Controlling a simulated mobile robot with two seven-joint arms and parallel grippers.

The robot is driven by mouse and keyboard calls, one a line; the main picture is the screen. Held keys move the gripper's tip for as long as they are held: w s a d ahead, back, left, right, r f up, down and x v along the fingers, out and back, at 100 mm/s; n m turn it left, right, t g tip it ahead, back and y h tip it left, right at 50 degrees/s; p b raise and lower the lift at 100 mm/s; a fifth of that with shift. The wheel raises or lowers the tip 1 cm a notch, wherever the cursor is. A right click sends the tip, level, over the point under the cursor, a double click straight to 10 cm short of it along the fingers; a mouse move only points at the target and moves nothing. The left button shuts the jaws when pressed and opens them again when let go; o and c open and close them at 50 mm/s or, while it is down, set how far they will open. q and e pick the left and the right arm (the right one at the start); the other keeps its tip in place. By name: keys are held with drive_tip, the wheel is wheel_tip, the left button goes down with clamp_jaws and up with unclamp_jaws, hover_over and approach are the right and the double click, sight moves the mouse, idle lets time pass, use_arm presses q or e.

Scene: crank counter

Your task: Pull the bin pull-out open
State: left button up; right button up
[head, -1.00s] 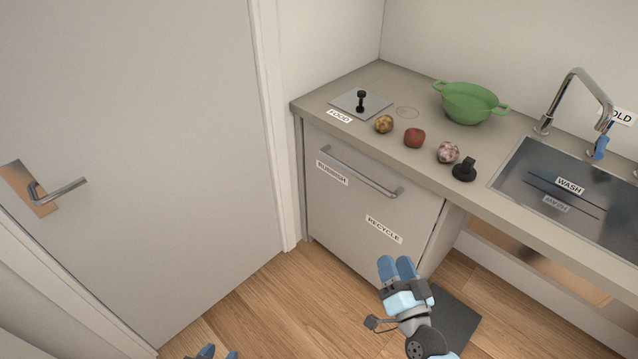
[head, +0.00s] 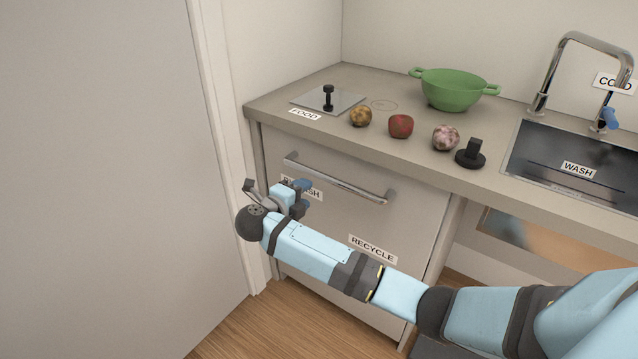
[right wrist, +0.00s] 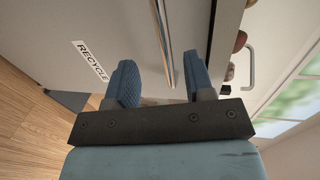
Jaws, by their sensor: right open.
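The bin pull-out (head: 340,220) is a pale front panel under the counter, labelled RUBBISH and RECYCLE, and it stands closed. Its metal bar handle (head: 335,180) runs across the upper part. My right gripper (head: 302,196) is in front of the panel's upper left, near the handle's left end. In the right wrist view, the handle (right wrist: 163,40) runs between the two spread blue fingers (right wrist: 160,85), and no finger visibly touches it. The gripper is open and holds nothing. My right forearm hides part of the panel and most of the RUBBISH label. My left gripper is out of view.
The counter (head: 420,155) above holds a green colander (head: 455,90), several round food items, a black knobbed plug (head: 470,154) and a FOOD lid (head: 328,98). A sink (head: 575,165) is at right. The door (head: 90,180) stands close at left.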

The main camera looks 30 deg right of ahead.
sight(327, 180)
drive_tip(key=b+x, duration=0.2)
drive_tip(key=x, duration=0.9)
drive_tip(key=shift+d, duration=0.1)
drive_tip(key=shift+w+d+f, duration=0.15)
drive_tip(key=shift+w+d, duration=0.05)
drive_tip(key=shift+d, duration=0.2)
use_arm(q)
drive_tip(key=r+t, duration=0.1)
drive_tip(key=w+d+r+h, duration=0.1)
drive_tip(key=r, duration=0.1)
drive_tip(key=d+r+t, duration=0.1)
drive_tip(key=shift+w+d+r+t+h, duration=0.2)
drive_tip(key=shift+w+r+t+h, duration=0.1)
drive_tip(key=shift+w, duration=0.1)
use_arm(e)
clamp_jaws()
